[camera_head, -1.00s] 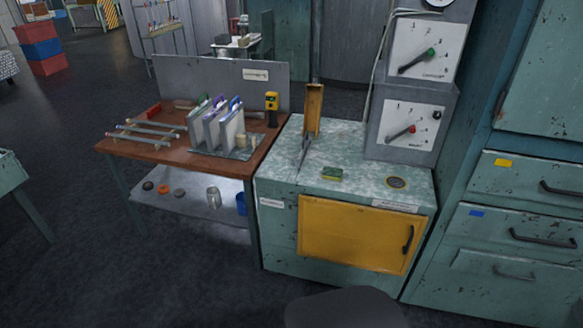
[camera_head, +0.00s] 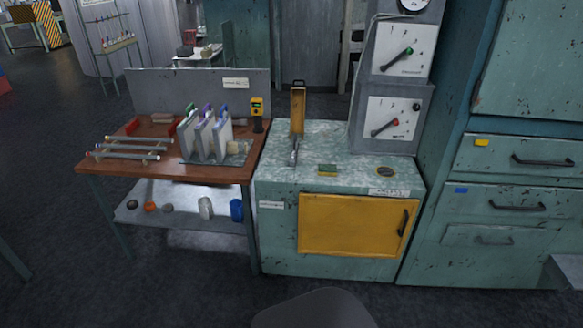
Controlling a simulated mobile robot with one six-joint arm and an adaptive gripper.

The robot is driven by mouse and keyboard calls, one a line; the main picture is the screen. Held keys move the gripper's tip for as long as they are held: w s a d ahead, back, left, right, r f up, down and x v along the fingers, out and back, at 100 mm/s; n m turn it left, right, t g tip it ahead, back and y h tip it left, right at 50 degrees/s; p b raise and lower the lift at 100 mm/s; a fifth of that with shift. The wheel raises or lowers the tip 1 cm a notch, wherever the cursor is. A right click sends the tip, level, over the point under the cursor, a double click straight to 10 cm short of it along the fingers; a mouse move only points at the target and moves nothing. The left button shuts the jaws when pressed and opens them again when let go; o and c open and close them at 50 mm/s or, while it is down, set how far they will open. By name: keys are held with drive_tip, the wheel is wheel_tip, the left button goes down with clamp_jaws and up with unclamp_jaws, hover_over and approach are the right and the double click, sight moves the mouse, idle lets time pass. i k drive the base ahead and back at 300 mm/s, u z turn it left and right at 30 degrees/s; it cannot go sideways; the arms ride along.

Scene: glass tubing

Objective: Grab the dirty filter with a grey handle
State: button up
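No filter with a grey handle can be made out for certain. Several upright pale panels with coloured top edges (camera_head: 207,137), which look like filters, stand in a rack on the wooden table. A tan, narrow upright piece (camera_head: 297,111) with a dark top stands at the back of the green machine (camera_head: 275,171). A thin grey part (camera_head: 294,154) is at its foot; whether this is a handle cannot be told. My gripper is not in view.
The wooden table (camera_head: 102,166) also bears glass tubes on a rack (camera_head: 130,150) and a yellow device (camera_head: 257,107). A yellow door (camera_head: 345,226) on the machine is shut. Green drawers (camera_head: 505,207) stand at right. Floor in front is open.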

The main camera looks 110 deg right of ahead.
sight(294, 149)
drive_tip(key=z, duration=0.8)
drive_tip(key=i, duration=0.1)
drive_tip(key=z, duration=3.2)
drive_tip(key=i, duration=0.4)
drive_tip(key=z, duration=0.05)
